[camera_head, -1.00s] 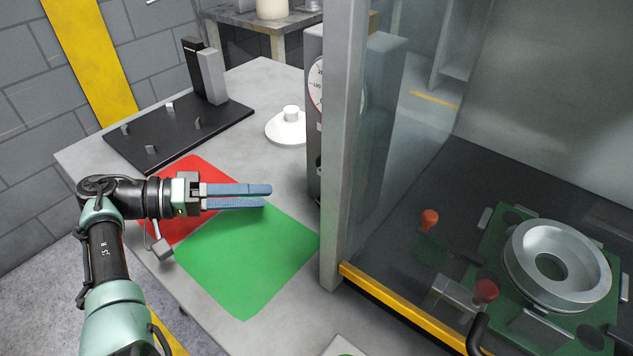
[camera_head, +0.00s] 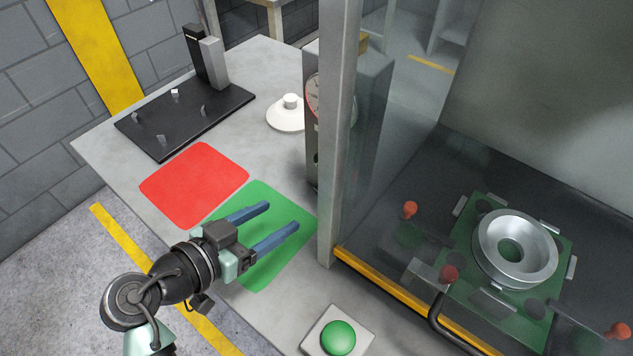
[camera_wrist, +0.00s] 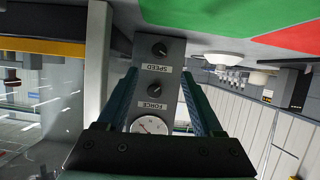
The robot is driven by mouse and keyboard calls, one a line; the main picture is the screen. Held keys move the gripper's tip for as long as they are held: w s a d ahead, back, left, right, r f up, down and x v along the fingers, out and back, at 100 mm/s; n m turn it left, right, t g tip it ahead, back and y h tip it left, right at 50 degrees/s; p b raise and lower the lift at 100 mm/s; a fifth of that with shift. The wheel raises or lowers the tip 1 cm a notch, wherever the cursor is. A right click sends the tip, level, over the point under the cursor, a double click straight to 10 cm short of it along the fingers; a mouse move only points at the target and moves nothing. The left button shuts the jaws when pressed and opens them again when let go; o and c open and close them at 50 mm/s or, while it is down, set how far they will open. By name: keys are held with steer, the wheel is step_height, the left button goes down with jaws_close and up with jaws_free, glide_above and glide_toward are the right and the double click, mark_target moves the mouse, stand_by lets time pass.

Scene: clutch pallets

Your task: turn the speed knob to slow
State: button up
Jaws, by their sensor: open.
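The speed knob (camera_wrist: 159,49) is a small black knob on a grey panel, above an upside-down SPEED label in the wrist view. I cannot tell its setting. A second black knob (camera_wrist: 156,92) has a FORCE label, with a round gauge (camera_wrist: 149,124) below it. In the head view the grey control box (camera_head: 368,95) stands behind the frame post, which hides much of its front. My gripper (camera_head: 281,216) is open and empty over the green mat, its blue fingers pointing toward the box. The fingers do not touch the speed knob.
A grey post (camera_head: 334,130) and a yellow sill (camera_head: 400,300) edge the glass-sided machine. Inside is a metal ring (camera_head: 500,235) on a green plate. The red mat (camera_head: 190,185) and green button (camera_head: 338,337) are on the table. A white round stand (camera_head: 285,118) is behind the mats.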

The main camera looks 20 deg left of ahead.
steer(key=shift+s+d+r+y, duration=0.2)
steer(key=shift+s+r+y, duration=0.05)
steer(key=shift+r+y, duration=0.05)
steer(key=x, duration=1.2)
steer(key=shift+w+d+f+p, duration=0.1)
steer(key=shift+w+d+p, duration=0.05)
steer(key=shift+w+p, duration=0.2)
jaws_close()
